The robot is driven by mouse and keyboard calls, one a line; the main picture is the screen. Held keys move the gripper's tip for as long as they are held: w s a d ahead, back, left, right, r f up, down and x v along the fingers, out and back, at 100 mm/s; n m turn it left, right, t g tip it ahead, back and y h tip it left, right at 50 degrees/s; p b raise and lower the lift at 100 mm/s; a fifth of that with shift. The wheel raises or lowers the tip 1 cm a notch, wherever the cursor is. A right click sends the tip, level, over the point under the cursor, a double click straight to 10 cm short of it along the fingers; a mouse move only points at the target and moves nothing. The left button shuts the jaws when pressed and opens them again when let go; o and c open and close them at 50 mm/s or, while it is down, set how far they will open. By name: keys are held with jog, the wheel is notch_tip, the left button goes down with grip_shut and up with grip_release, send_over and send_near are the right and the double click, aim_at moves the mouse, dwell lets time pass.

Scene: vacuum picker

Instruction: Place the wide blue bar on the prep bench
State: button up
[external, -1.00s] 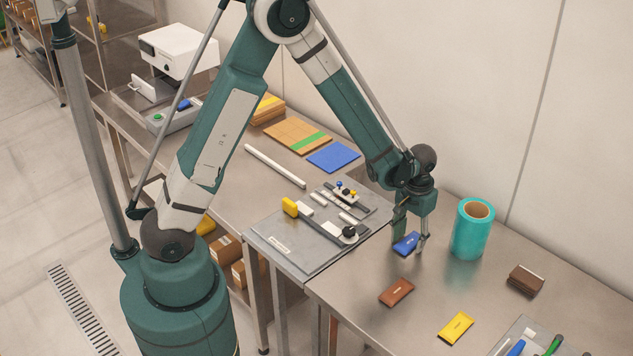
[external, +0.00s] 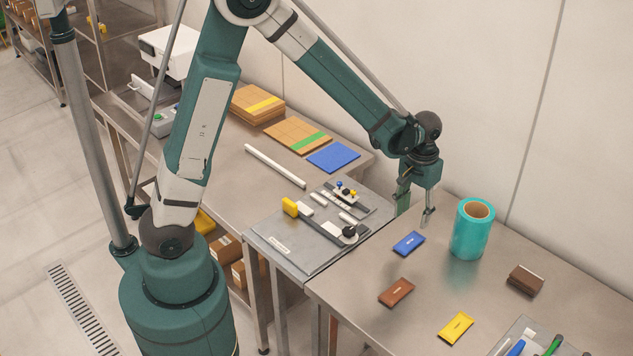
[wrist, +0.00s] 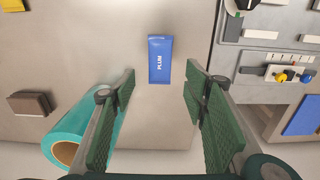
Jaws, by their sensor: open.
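The blue bar (external: 408,243) lies flat on the steel bench (external: 370,280), between the grey fixture plate and the teal roll. In the wrist view the blue bar (wrist: 160,60) shows white lettering that reads "PLUM" and lies ahead of the fingers, centred between them. My gripper (external: 415,216) is open and empty, above the bench and a little behind the bar in the external view. Its two green padded fingers (wrist: 158,110) stand wide apart in the wrist view and do not touch the bar.
A teal roll (external: 470,232) stands close right of my gripper. A brown bar (external: 396,292), a yellow bar (external: 456,328) and a dark brown block (external: 526,280) lie on the bench. The fixture plate (external: 285,250) is to the left. A tool tray (external: 530,338) is at the front right.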

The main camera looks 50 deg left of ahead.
jog(key=shift+r, duration=0.95)
jog(key=shift+a, duration=0.1)
jog(key=s+a+r+t, duration=0.2)
jog(key=s+a+r, duration=0.2)
jog(key=a+r, duration=0.35)
jog(key=s+a+r+t, duration=0.1)
jog(key=s+a+r, duration=0.4)
jog(key=a+r, duration=0.25)
jog(key=s+a+r+t, duration=0.4)
jog(key=s+a, duration=0.6)
jog(key=s, duration=0.4)
jog(key=shift+s+a+r, duration=0.15)
jog(key=shift+a+r, duration=0.25)
jog(key=shift+r, duration=0.3)
jog(key=shift+f+b, duration=0.95)
jog(key=shift+f, duration=0.05)
